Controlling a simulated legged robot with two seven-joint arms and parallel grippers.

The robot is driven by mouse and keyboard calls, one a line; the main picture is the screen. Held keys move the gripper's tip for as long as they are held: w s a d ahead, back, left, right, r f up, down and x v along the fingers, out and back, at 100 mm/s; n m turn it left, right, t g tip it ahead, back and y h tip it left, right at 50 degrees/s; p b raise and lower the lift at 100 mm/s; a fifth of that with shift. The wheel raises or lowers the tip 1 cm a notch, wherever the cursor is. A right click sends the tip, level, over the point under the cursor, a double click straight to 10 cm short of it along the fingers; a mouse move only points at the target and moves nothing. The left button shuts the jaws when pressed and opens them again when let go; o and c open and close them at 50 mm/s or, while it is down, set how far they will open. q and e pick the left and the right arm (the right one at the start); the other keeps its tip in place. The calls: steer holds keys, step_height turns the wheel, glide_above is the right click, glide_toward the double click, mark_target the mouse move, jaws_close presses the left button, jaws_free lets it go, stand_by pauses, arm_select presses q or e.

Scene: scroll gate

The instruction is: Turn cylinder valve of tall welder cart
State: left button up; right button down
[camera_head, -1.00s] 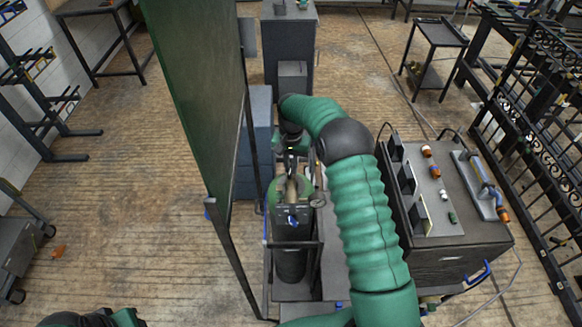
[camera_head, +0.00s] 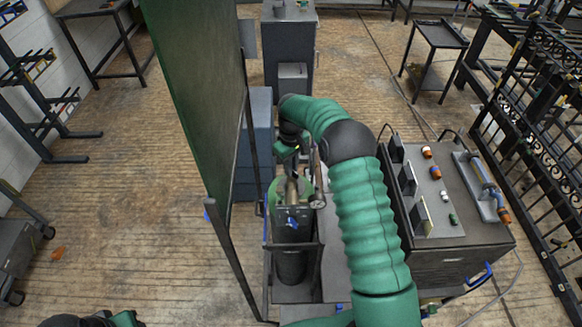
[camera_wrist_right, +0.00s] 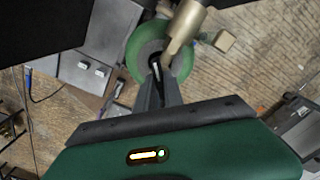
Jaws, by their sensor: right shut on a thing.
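The gas cylinder (camera_head: 291,262) stands upright in the dark frame of the tall welder cart (camera_head: 322,262). Its green shoulder also shows as a ring in the wrist view (camera_wrist_right: 135,66). The brass valve body (camera_head: 292,190) is on top, and it shows large in the wrist view (camera_wrist_right: 186,25). My right gripper (camera_head: 296,174) reaches down over the cylinder top from behind. In the wrist view its narrow fingers (camera_wrist_right: 157,78) are close together at the valve, shut on it. The gripped part is mostly hidden by the fingers. My left gripper is not in view.
A tall green panel (camera_head: 195,100) stands close left of the cylinder. A dark machine box (camera_head: 455,260) with knobs stands to the right, past my right arm. A blue cabinet (camera_head: 258,150) is behind the panel. The wooden floor at left is mostly clear.

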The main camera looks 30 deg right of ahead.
steer(key=shift+w+d+r+n, duration=0.1)
steer(key=shift+n, duration=0.8)
steer(key=shift+w+r+n, duration=0.1)
steer(key=shift+n, duration=0.8)
steer(key=c, duration=1.6)
jaws_free()
steer(key=shift+o, duration=0.7)
steer(key=shift+s+f, duration=0.1)
steer(key=shift+f, duration=0.1)
step_height(320, 180, up, 9)
steer(key=shift+f+b, duration=0.1)
steer(key=shift+b, duration=1.1)
step_height(320, 180, up, 8)
